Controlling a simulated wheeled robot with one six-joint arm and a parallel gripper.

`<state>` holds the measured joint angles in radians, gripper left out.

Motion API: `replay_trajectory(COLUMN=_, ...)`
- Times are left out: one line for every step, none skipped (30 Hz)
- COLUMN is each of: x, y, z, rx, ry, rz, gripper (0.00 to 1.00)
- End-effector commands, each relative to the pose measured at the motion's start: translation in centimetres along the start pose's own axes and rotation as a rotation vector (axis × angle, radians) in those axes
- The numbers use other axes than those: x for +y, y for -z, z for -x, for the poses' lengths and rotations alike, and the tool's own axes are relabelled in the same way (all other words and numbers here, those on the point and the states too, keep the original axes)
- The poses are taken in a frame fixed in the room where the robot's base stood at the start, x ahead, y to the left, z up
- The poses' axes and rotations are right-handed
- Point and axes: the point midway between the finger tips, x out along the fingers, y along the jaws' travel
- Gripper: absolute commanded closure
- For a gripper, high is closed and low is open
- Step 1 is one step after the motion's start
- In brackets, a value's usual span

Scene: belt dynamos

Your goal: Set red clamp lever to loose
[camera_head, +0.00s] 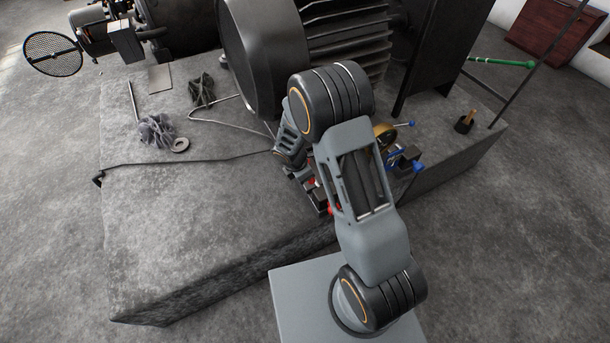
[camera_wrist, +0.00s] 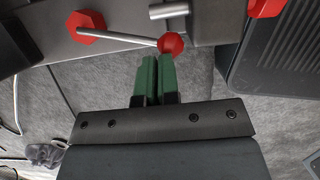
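The red clamp lever shows in the wrist view as a red hex hub (camera_wrist: 86,25) on the left, a thin silver rod (camera_wrist: 130,38) running right, and a round red knob (camera_wrist: 171,43) at its end. My gripper (camera_wrist: 156,58) has two green fingers close together, with nothing seen between them. Its tips are just below the knob in the picture, very near it; I cannot tell if they touch. In the head view my arm hides most of the lever area; only small red bits (camera_head: 331,210) show beside it.
In the wrist view a silver pin (camera_wrist: 169,11) and another red part (camera_wrist: 265,8) are near the knob. A dark ribbed block (camera_wrist: 275,60) is at right. In the head view a large motor (camera_head: 255,50) and blue-handled parts (camera_head: 400,163) stand around my arm on the stone slab (camera_head: 200,220).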

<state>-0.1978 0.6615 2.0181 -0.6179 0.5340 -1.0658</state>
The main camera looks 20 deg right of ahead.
Motion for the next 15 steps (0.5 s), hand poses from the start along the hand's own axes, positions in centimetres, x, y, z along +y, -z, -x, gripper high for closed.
replay_trajectory(x=0.1, y=0.1, z=0.1, rx=0.001, ry=-0.003, rz=0.001, gripper=1.00)
replay_trajectory(x=0.1, y=0.2, z=0.2, rx=0.001, ry=-0.003, rz=0.000, gripper=1.00)
replay_trajectory(x=0.2, y=0.5, z=0.4, rx=0.001, ry=-0.003, rz=0.000, gripper=1.00)
replay_trajectory(x=0.2, y=0.7, z=0.5, rx=0.000, ry=-0.002, rz=0.000, gripper=1.00)
replay_trajectory(x=0.3, y=1.0, z=0.7, rx=0.000, ry=-0.001, rz=0.000, gripper=1.00)
replay_trajectory(x=0.3, y=1.4, z=1.1, rx=0.000, ry=-0.001, rz=0.000, gripper=1.00)
replay_trajectory(x=0.4, y=1.9, z=1.3, rx=0.000, ry=-0.001, rz=-0.001, gripper=1.00)
replay_trajectory(x=0.5, y=2.3, z=1.6, rx=0.000, ry=0.000, rz=-0.002, gripper=1.00)
replay_trajectory(x=0.6, y=2.9, z=1.9, rx=0.000, ry=0.000, rz=-0.003, gripper=1.00)
replay_trajectory(x=0.7, y=3.2, z=2.3, rx=0.000, ry=0.000, rz=-0.007, gripper=1.00)
replay_trajectory(x=0.7, y=2.9, z=3.3, rx=0.000, ry=-0.001, rz=-0.010, gripper=1.00)
replay_trajectory(x=0.8, y=2.9, z=4.1, rx=0.000, ry=-0.001, rz=-0.010, gripper=1.00)
replay_trajectory(x=0.8, y=2.9, z=4.8, rx=0.000, ry=-0.001, rz=-0.011, gripper=1.00)
replay_trajectory(x=0.8, y=2.9, z=5.4, rx=0.000, ry=-0.001, rz=-0.012, gripper=1.00)
replay_trajectory(x=0.8, y=2.8, z=6.1, rx=0.000, ry=0.000, rz=-0.011, gripper=1.00)
